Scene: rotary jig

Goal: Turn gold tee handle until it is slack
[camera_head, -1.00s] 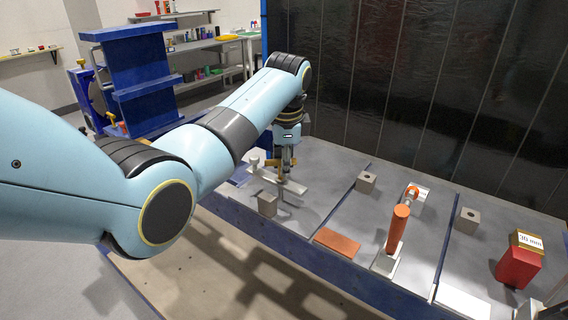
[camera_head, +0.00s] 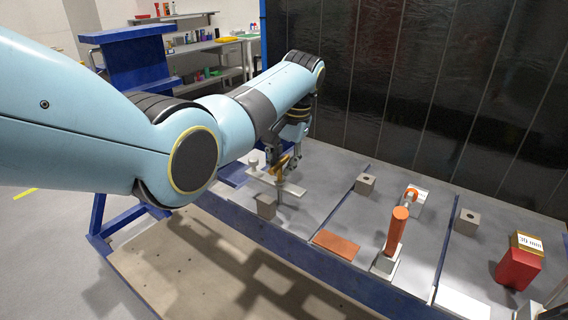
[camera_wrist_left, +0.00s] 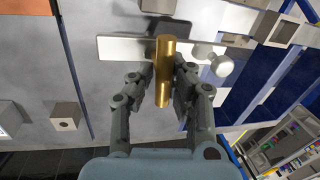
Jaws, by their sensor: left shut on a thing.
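The gold tee handle (camera_head: 279,168) is at the left part of the bench in the head view, partly hidden by my gripper. In the left wrist view it is a gold bar (camera_wrist_left: 166,62) running between my fingers. My left gripper (camera_head: 290,161) is shut on the gold tee handle, with one finger on each side of it in the wrist view (camera_wrist_left: 164,92). A pale flat bar (camera_head: 291,188) lies below the handle, and a round pale knob (camera_wrist_left: 222,66) is beside it. The handle's stem is mostly hidden.
Grey blocks with holes (camera_head: 365,184) stand on the bench. An orange-handled lever (camera_head: 397,230) stands at the middle, with an orange plate (camera_head: 336,244) nearby. A red block with a labelled top (camera_head: 518,268) is at the right. A dark wall (camera_head: 420,90) rises behind.

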